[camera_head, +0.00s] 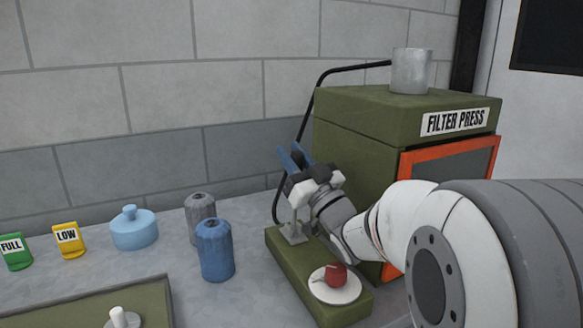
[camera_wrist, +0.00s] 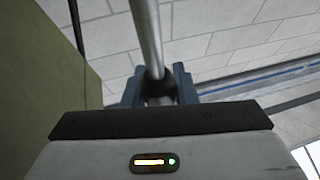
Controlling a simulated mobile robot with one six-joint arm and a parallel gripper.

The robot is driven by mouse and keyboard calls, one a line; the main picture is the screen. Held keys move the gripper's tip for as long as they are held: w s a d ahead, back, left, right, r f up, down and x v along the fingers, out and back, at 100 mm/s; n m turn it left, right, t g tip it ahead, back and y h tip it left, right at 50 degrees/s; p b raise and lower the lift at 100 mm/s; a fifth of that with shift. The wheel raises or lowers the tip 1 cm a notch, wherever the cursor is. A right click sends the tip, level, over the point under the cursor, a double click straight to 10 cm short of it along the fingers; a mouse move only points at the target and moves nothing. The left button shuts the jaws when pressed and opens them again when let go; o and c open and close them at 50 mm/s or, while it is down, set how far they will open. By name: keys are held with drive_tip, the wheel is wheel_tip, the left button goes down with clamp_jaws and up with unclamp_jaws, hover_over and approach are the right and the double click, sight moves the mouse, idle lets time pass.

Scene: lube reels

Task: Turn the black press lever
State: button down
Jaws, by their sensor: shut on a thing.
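My gripper (camera_head: 293,157) is beside the left side of the green filter press (camera_head: 345,150), above its green base plate (camera_head: 283,262). In the wrist view my gripper (camera_wrist: 160,84) has its two blue fingers closed around a dark collar or grip on the press lever (camera_wrist: 149,38), whose visible shaft is a grey metal rod running up out of the frame. In the head view the lever is mostly hidden by my gripper; a small grey bracket (camera_head: 294,233) shows below it on the base plate.
A red knob (camera_head: 336,275) on a white disc sits at the plate's front. A grey cup (camera_head: 411,70) stands on the press. Blue (camera_head: 215,252) and grey (camera_head: 200,212) canisters stand to the left. A thin black hose (camera_head: 319,92) curves behind my gripper. A block wall is behind.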

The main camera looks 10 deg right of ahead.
drive_tip(key=shift+s, duration=0.15)
idle(0.3)
drive_tip(key=c, duration=1.2)
unclamp_jaws()
drive_tip(key=shift+o, duration=0.2)
drive_tip(key=b+v, duration=0.1)
drive_tip(key=v, duration=0.5)
drive_tip(key=shift+s+d+f, duration=0.2)
drive_tip(key=shift+f, duration=0.05)
drive_tip(key=shift+s+d+f, duration=0.15)
drive_tip(key=shift+s+f, duration=0.1)
drive_tip(key=shift+s, duration=0.2)
drive_tip(key=shift+r, duration=0.1)
